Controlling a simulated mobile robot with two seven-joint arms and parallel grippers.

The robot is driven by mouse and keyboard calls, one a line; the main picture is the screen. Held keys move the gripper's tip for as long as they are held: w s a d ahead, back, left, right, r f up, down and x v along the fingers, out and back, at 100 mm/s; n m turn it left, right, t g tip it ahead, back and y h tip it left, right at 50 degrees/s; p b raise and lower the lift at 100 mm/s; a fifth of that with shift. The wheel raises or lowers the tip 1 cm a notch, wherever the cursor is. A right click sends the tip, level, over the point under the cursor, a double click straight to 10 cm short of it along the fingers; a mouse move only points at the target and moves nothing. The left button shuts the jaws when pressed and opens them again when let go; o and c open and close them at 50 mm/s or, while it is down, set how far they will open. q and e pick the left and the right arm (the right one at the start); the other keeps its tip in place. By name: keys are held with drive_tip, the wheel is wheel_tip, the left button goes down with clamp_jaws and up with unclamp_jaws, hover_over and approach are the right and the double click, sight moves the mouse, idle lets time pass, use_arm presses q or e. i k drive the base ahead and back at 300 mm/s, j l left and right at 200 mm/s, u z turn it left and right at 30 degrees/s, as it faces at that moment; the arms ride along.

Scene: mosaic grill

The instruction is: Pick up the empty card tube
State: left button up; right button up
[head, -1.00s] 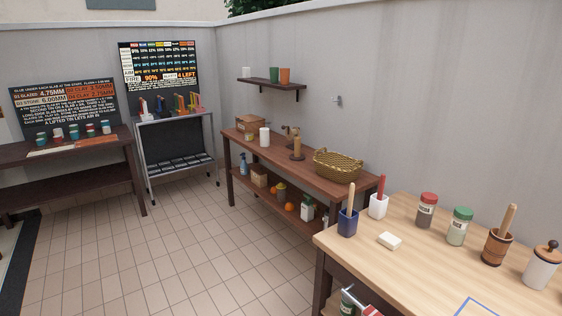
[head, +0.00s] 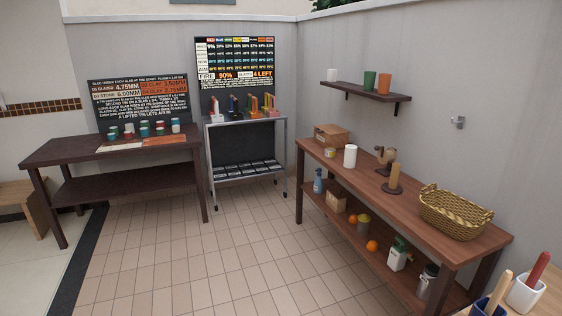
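A tan upright cylinder (head: 394,177) that looks like the card tube stands on a dark round base on the brown bench (head: 340,170). I cannot tell from here whether it is hollow or how it sits on the base. A white roll (head: 350,156) stands to its left, and a small brown object (head: 385,156) is just behind it. Neither of my grippers shows in the head view.
A woven basket (head: 455,212) sits at the bench's right end, a cardboard box (head: 331,135) at its far end. A pale wood table (head: 545,298) with utensil pots fills the lower right corner. A dark table (head: 110,150) stands left. The tiled floor (head: 230,250) between is clear.

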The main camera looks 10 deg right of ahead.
sight(396, 167)
drive_tip(key=i+u, duration=0.15)
drive_tip(key=i, duration=1.25)
drive_tip(key=i+z, duration=0.4)
drive_tip(key=i+j+z, duration=0.1)
drive_tip(key=z, duration=0.25)
drive_tip(key=i+j+z, duration=0.15)
drive_tip(key=i+z, duration=0.5)
drive_tip(key=z, duration=0.25)
drive_tip(key=i+j+z, duration=0.2)
drive_tip(key=z, duration=0.25)
drive_tip(key=i+j+z, duration=0.25)
drive_tip(key=z, duration=0.25)
